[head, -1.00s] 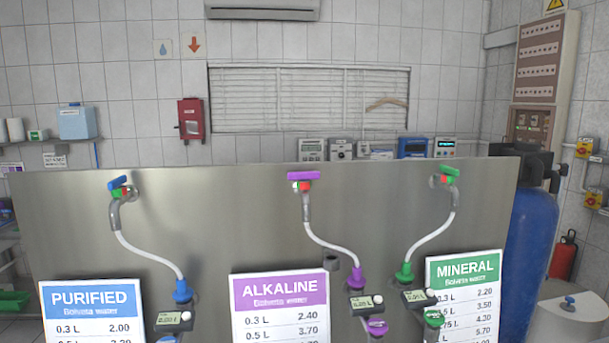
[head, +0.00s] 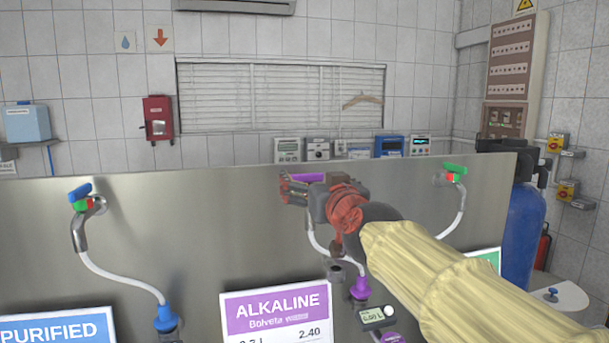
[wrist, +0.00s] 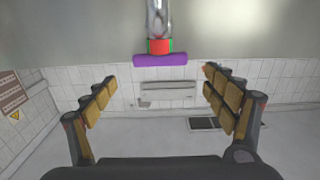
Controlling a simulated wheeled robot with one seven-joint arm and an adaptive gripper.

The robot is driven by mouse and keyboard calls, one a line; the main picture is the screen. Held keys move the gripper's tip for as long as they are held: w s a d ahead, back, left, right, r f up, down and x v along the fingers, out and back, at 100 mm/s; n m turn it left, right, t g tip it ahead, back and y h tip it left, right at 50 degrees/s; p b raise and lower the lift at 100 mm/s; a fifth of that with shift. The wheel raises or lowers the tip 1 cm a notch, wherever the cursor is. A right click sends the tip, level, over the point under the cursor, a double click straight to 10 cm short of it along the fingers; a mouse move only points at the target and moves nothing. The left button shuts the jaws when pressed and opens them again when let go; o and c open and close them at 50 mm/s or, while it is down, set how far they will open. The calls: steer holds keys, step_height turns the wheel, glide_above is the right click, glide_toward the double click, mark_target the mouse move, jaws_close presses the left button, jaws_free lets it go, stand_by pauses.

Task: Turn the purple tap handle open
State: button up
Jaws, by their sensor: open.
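The purple tap handle (head: 308,177) tops the middle tap, above the ALKALINE sign (head: 276,316). It is a flat bar, partly hidden behind my gripper (head: 286,188) in the head view. In the wrist view, the handle (wrist: 160,60) lies crosswise at upper centre, by the red and green collar (wrist: 159,46) of the metal tap. My gripper (wrist: 160,88) is open there, with its padded fingers spread wide to the left and right. The handle appears between the finger lines but beyond the tips. I see no contact.
The blue-handled tap (head: 80,192) is to the left, and the green-handled tap (head: 455,169) is to the right on the same steel panel (head: 210,220). A white hose (head: 120,277) hangs from the blue tap. A blue tank (head: 524,240) stands behind the panel's right end.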

mark_target(306, 174)
steer(key=w, duration=0.2)
steer(key=w+a, duration=0.1)
steer(key=w, duration=0.3)
steer(key=shift+w+a+f, duration=0.1)
steer(key=shift+w+a, duration=0.15)
steer(key=shift+w, duration=0.15)
steer(key=shift+c, duration=0.4)
steer(key=c, duration=1.1)
